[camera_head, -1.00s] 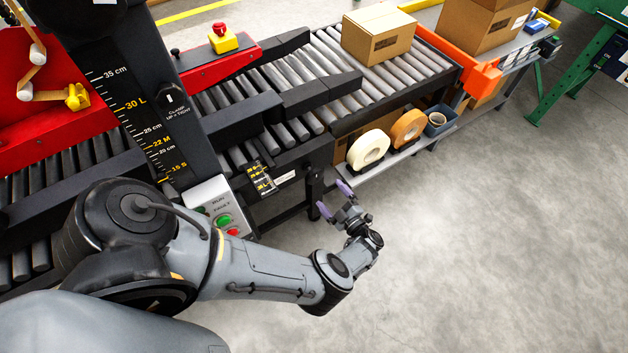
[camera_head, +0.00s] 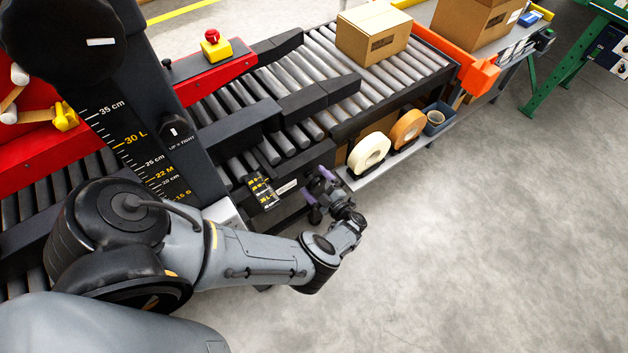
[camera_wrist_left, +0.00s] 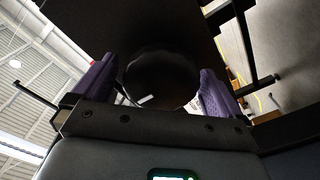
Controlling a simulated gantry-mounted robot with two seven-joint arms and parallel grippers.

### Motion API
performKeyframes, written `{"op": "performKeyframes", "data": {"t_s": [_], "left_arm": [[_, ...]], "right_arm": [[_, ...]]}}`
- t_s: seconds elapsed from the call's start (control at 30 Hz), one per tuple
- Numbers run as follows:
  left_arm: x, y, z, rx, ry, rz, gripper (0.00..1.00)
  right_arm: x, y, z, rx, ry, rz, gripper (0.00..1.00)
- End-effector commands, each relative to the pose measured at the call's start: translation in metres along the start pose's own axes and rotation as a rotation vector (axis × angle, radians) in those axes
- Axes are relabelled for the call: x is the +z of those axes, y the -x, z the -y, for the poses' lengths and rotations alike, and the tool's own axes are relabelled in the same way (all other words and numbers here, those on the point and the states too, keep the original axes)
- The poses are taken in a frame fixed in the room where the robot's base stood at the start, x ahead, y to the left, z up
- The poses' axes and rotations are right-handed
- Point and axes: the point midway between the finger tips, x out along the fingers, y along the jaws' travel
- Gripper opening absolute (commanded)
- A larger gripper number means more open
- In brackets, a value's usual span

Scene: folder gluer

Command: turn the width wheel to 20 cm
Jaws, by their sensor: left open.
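A round dark wheel (camera_wrist_left: 162,75) with a short white mark fills the middle of the left wrist view; I take it for the width wheel. My left gripper (camera_head: 317,185) is open at the machine's front side, with purple finger pads. In the left wrist view its fingers (camera_wrist_left: 150,85) stand on either side of the wheel; I cannot tell whether they touch it. In the head view the gripper and shadow hide most of the wheel. A small black scale with yellow marks (camera_head: 263,192) lies left of the gripper; its reading is too small to make out. My right gripper is out of view.
A dark column carries a large cm scale (camera_head: 140,145) and a clamp knob (camera_head: 176,128); another black disc (camera_head: 65,40) is at top left. Tape rolls (camera_head: 369,152) sit on a low shelf right of the gripper. Open floor (camera_head: 480,230) lies in front.

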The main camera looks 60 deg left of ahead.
Motion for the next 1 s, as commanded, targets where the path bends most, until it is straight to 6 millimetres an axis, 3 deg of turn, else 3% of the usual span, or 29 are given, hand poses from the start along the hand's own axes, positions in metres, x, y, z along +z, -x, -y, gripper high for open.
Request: {"op": "performKeyframes", "data": {"t_s": [0.23, 0.57, 1.0], "left_arm": [[0.0001, -0.0001, 0.0002, 0.0, 0.0, 0.0, 0.98], [-0.0001, -0.0004, 0.0001, 0.0, 0.0, -0.001, 0.49], [-0.0002, -0.0009, 0.0005, -0.002, 0.098, 0.001, 0.48]], "right_arm": [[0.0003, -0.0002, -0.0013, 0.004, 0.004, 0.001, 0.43], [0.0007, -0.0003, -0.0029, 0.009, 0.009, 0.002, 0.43], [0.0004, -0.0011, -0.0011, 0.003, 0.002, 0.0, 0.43]]}}
